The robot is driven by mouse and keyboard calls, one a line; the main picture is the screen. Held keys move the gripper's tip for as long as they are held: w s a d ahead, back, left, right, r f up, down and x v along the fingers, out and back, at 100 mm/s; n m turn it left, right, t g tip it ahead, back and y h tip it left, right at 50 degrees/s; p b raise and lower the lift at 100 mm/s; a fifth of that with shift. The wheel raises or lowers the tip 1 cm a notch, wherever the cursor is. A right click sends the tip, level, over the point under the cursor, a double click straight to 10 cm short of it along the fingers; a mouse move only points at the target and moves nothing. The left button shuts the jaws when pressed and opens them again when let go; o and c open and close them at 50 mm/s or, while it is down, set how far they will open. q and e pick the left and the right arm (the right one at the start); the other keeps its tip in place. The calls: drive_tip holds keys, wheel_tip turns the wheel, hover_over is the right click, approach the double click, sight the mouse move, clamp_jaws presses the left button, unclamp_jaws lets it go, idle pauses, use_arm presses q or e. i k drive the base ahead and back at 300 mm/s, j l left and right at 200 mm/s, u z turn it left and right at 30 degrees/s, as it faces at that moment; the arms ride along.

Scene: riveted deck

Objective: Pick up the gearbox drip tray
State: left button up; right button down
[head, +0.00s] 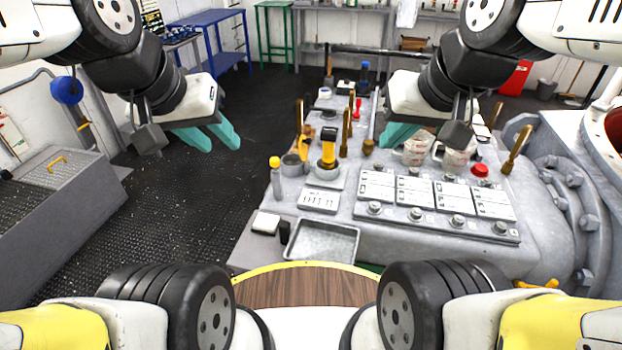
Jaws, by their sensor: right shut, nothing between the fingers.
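A shallow grey metal drip tray (318,240) lies at the near left end of the grey machine housing, just beyond my wooden top with the yellow edge. It looks empty, and its full outline shows. My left gripper (219,146) hangs over the dark floor, up and left of the tray in the view. Its two teal fingers are apart with nothing between them. My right gripper (394,137) is over the machine, up and right of the tray. Its teal fingers are together and hold nothing. Neither gripper touches the tray.
A white-topped block (266,222) and a small black item (285,231) sit beside the tray's left side. A yellow-capped post (275,178), a black-and-yellow handle (328,149) and brass levers stand behind it. A control panel (436,207) with knobs lies right. Mugs (455,158) stand near my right gripper.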

sight(311, 239)
drive_tip(key=k+l+u, duration=0.15)
drive_tip(key=l+u, duration=0.2)
drive_tip(key=k+l+u, duration=0.2)
drive_tip(key=l+u, duration=0.15)
